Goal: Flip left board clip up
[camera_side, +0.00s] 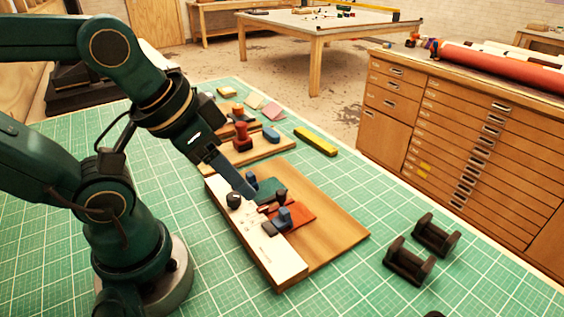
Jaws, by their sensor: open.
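A wooden board (340,233) lies on the green mat, with a white strip (268,254) along its near left edge. A black knob (234,200) stands on the strip. A blue clip-like part (251,180) is toward the board's far left end, and a similar blue-grey one (284,218) sits over a red-orange plate further right. A dark green plate (268,188) lies between them. My gripper (249,190) is open, its dark fingers pointing down beside the far left blue part and the black knob. Whether it touches either cannot be told. The fingers partly hide this end.
Behind is a second wooden board (262,150) with a red stamp-like handle (242,138). A yellow bar (316,142) lies right of it. Two black roll stands (436,235) are on the right.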

